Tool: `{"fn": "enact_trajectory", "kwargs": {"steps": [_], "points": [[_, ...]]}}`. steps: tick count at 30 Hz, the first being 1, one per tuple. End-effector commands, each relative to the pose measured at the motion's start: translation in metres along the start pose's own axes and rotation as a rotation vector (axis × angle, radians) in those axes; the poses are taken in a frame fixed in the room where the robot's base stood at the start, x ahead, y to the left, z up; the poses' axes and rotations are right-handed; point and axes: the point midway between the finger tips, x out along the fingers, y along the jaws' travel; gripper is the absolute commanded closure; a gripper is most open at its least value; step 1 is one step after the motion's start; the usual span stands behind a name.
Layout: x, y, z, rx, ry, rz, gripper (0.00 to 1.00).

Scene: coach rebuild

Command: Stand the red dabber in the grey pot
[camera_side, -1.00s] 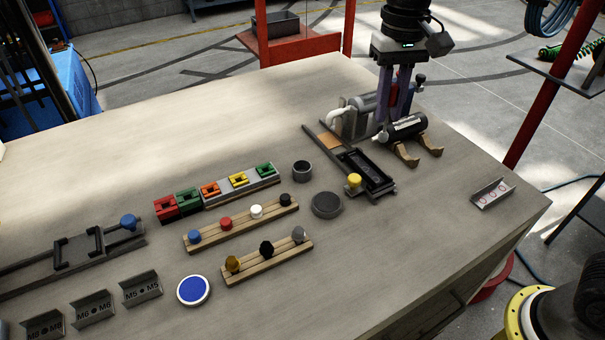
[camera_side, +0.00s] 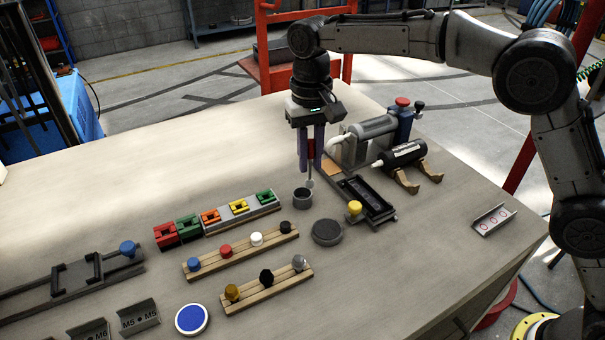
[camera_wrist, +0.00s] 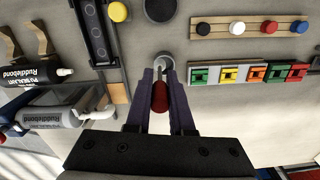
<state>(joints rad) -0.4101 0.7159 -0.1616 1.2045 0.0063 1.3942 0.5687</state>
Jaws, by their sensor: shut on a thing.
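My gripper (camera_side: 311,155) is shut on the red dabber (camera_wrist: 160,97), pointing down with its red handle between the purple fingers. In the side view the dabber's thin shaft and pale tip (camera_side: 309,184) hang below the fingers, by the rim of the small grey pot (camera_side: 302,200). In the wrist view the tip overlaps the grey pot (camera_wrist: 167,60), which lies just beyond the fingertips. The tip looks at or just above the pot's opening; I cannot tell whether it is inside.
A flat dark grey disc (camera_side: 327,232) lies in front of the pot. A row of coloured blocks (camera_side: 238,207) ends just left of it. A black tray (camera_side: 368,185) with a yellow knob, black cartridge (camera_side: 402,153) and red-capped blue bottle (camera_side: 403,122) stand to the right.

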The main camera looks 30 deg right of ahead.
Motion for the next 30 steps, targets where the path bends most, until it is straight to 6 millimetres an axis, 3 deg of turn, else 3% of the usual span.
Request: {"fn": "enact_trajectory", "kwargs": {"steps": [10, 16, 28, 29, 30], "points": [[0.023, -0.011, -0.017, 0.000, 0.001, -0.001, 1.00], [0.049, -0.010, -0.016, 0.000, -0.001, 0.001, 1.00], [0.055, -0.010, -0.016, 0.000, 0.001, -0.001, 1.00], [0.055, -0.010, -0.016, 0.000, 0.001, -0.001, 0.76], [0.055, -0.010, -0.016, 0.000, 0.002, -0.001, 0.69]]}}
